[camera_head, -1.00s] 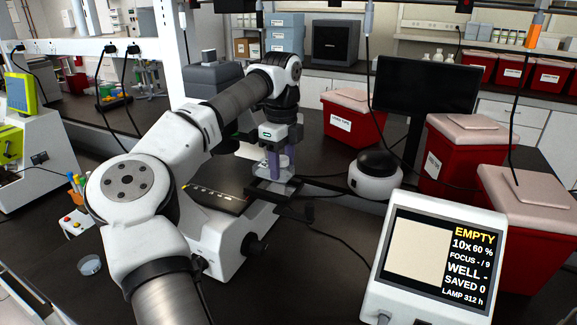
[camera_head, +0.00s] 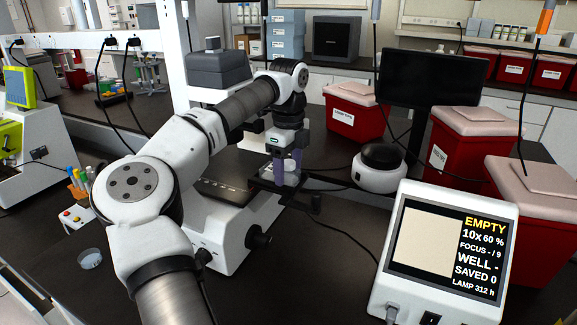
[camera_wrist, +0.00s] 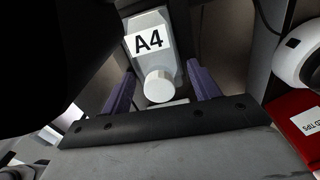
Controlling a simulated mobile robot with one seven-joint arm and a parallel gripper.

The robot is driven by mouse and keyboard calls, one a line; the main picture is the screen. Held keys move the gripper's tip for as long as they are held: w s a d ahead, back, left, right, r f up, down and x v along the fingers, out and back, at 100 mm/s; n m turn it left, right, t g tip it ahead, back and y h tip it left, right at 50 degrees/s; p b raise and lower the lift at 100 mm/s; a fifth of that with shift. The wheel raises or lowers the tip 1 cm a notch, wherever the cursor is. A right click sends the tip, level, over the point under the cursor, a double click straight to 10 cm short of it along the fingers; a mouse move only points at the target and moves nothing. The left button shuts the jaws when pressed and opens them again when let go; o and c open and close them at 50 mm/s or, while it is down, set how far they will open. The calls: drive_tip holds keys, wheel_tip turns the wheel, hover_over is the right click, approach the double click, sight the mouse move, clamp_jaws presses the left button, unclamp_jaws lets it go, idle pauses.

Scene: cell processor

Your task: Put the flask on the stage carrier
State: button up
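The flask (camera_wrist: 148,38) is pale, with a white cap and an "A4" label, in the upper middle of the wrist view. My gripper (camera_wrist: 160,70) has its two purple fingers on either side of the flask, with gaps visible. The gripper (camera_head: 288,168) points down over the microscope stage in the head view. A small part of the flask shows pale between the fingers (camera_head: 290,179). The dark stage carrier (camera_head: 266,187) is just below. I cannot tell whether the flask rests fully in it; the fingers and arm hide part of it.
The white microscope base (camera_head: 225,238) stands under my arm. A screen (camera_head: 440,250) at front right reads "EMPTY". A white round device (camera_head: 378,175), a dark monitor (camera_head: 428,85) and red bins (camera_head: 462,150) stand to the right. A small dish (camera_head: 90,259) lies at left.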

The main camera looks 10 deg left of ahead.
sight(288, 162)
drive_tip(key=shift+o, duration=0.7)
drive_tip(key=shift+r, duration=0.1)
wheel_tip(288, 162, up, 12)
drive_tip(key=b, duration=0.1)
drive_tip(key=shift+r+b, duration=0.15)
drive_tip(key=shift+b, duration=0.2)
